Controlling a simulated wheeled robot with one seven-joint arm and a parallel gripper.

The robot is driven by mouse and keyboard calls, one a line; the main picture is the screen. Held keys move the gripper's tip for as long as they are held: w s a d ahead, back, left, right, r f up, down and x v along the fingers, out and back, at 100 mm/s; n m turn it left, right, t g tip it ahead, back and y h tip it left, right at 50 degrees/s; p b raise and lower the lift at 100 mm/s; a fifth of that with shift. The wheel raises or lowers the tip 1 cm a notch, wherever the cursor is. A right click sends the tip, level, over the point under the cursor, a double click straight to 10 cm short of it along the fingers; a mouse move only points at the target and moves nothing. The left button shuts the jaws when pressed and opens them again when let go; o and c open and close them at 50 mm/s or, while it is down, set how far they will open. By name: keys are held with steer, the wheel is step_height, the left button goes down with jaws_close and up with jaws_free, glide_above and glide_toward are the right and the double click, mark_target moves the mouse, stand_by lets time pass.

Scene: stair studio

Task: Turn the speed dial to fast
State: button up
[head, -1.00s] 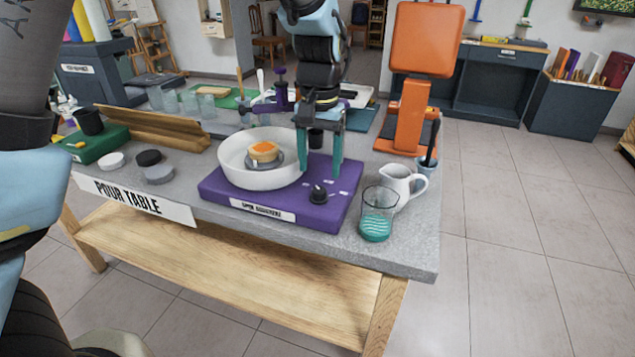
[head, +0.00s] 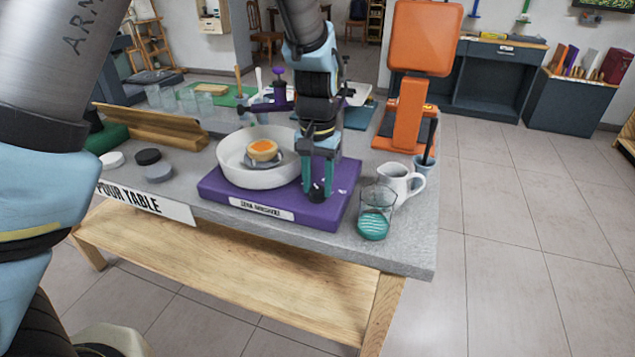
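The purple machine (head: 218,193) sits on the grey pour table with a white round basin (head: 228,170) on its left part. A small tan piece with an orange top (head: 264,151) stands on a grey disc inside the basin. The black speed dial (head: 317,192) is at the machine's front right, partly hidden by my fingers. My gripper (head: 318,190) points down with its teal fingertips at the dial, one on each side. The fingers stand apart; I cannot tell whether they touch the dial. The dial's marks are too small to read.
A glass with teal contents (head: 374,226) and a white jug (head: 398,180) stand just right of the machine. An orange device (head: 408,120) stands behind them. The table's front edge is close.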

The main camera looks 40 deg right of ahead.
jaws_close()
